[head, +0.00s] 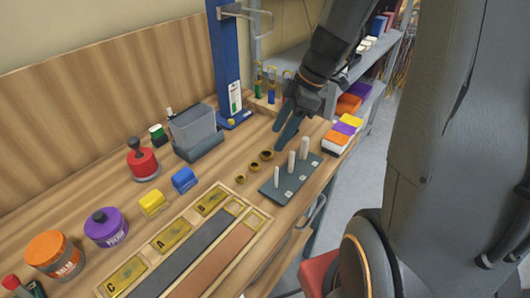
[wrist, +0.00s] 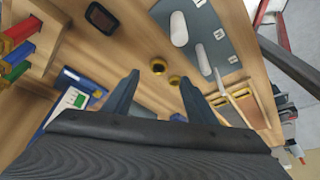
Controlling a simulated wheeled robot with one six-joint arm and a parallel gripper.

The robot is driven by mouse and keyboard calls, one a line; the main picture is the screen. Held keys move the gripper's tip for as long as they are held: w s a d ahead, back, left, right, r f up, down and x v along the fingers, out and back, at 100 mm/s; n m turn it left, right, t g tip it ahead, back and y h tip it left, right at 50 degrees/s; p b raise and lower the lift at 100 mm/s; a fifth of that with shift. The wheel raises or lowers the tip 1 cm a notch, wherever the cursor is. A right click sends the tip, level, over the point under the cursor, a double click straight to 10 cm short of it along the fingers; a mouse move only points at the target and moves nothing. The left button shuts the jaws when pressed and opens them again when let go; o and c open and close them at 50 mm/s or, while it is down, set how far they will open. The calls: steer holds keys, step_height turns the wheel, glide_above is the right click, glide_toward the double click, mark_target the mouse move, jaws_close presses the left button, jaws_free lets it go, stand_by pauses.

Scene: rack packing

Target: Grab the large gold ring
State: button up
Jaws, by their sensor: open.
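Three gold rings lie in a row on the wooden bench in the head view. The ring nearest my gripper looks the largest, the large gold ring (head: 267,155); a middle ring (head: 253,167) and a small ring (head: 240,179) lie toward the lower left. My gripper (head: 284,138) is open and empty, above the bench just beyond the large ring. In the wrist view two gold rings (wrist: 158,66) (wrist: 174,80) show between or near the open fingertips (wrist: 159,79). I cannot tell for sure which rings these are; a third is not visible there.
A dark plate (head: 268,190) with three white pegs (head: 291,162) stands right of the rings. A grey bin (head: 192,128) and a blue post (head: 226,60) stand behind. A labelled wooden tray (head: 160,243) lies in front. A small black object (wrist: 101,17) lies on the bench.

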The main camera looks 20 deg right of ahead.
steer(key=shift+p+x, duration=1)
steer(key=shift+x, duration=2.1)
steer(key=shift+w, duration=0.15)
steer(key=c, duration=1.1)
steer(key=shift+c, duration=0.2)
